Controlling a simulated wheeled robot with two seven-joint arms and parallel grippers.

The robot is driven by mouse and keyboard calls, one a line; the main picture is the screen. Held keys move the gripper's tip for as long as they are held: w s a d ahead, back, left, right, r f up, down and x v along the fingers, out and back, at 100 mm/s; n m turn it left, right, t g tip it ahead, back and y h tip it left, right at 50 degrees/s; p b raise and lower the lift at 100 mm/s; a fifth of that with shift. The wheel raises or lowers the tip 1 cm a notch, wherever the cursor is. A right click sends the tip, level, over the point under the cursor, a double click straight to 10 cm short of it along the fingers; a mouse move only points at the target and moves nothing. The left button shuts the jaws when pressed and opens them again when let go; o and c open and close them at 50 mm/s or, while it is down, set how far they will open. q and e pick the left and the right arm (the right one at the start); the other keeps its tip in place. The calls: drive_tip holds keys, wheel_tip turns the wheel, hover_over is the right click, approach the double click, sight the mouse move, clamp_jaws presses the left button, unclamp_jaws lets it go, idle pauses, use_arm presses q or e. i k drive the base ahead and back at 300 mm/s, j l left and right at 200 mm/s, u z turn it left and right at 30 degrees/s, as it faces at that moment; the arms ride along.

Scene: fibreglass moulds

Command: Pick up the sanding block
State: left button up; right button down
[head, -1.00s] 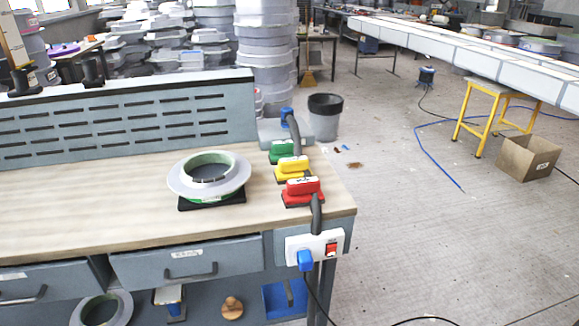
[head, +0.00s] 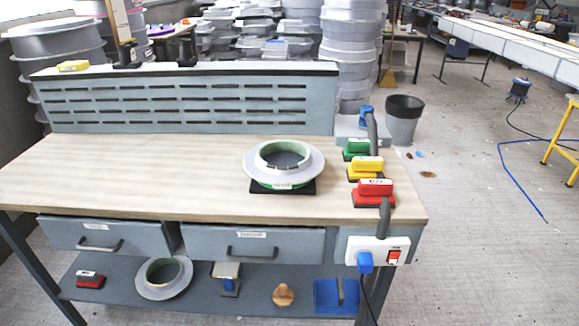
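A similar red and white block (head: 90,280) lies on the lower shelf at the left. A small yellow block (head: 73,66) lies on top of the back panel at the left. I cannot tell which of these is the sanding block. Neither of my grippers is in view.
A pale ring mould (head: 309,170) sits on a black pad on the bench. Another ring (head: 166,291), a wooden knob (head: 284,295) and a blue bin (head: 322,297) are on the shelf. A grey hose runs beside the blocks. Floor right of the bench is mostly clear.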

sight(362, 168)
drive_tip(key=u, duration=0.45)
drive_tip(key=l+u, duration=0.3)
drive_tip(key=u, duration=0.15)
drive_tip(key=i+l+u, duration=0.1)
drive_tip(key=l+u, duration=0.5)
drive_tip(key=l, duration=0.35)
drive_tip(key=k+l+u, duration=0.15)
drive_tip(key=l, duration=0.3)
drive_tip(key=l+u, duration=0.2)
drive_tip(key=l, duration=0.3)
drive_tip(key=k+l+u, duration=0.15)
drive_tip(key=l, duration=0.25)
drive_tip(key=k+l, duration=0.1)
drive_tip(key=l, duration=0.35)
drive_tip(key=k+l, duration=0.15)
drive_tip(key=l, duration=0.3)
drive_tip(key=k+l, duration=0.1)
drive_tip(key=l, duration=0.35)
